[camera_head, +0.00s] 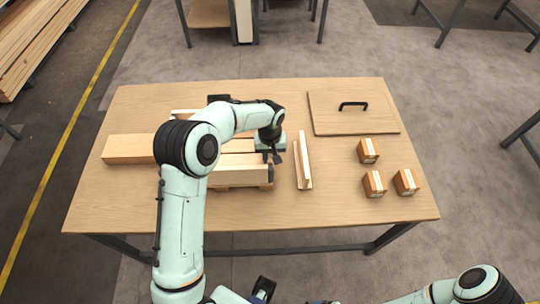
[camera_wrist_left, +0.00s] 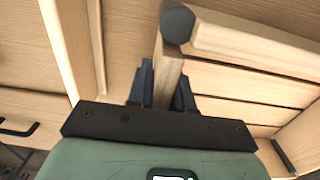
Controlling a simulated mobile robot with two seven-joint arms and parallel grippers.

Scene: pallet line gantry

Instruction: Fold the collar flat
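The collar is a group of pale wooden boards (camera_head: 238,175) near the middle of the table, with dark end fittings. A board (camera_head: 128,148) extends to its left. My left gripper (camera_head: 272,156) is low at the collar's right end, pointing down. In the left wrist view, a narrow upright board (camera_wrist_left: 168,78) with a dark round fitting (camera_wrist_left: 177,22) at its end stands between the two fingers. Whether the fingers press on it is unclear. My left arm hides part of the collar. My right arm shows at the bottom right, but its fingers do not show.
A narrow wooden piece with a raised strip (camera_head: 303,165) lies just right of the gripper. A flat panel with a black handle (camera_head: 352,118) lies at the back right. Several small boxes (camera_head: 374,184) stand at the right. The table's front strip (camera_head: 330,212) is clear.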

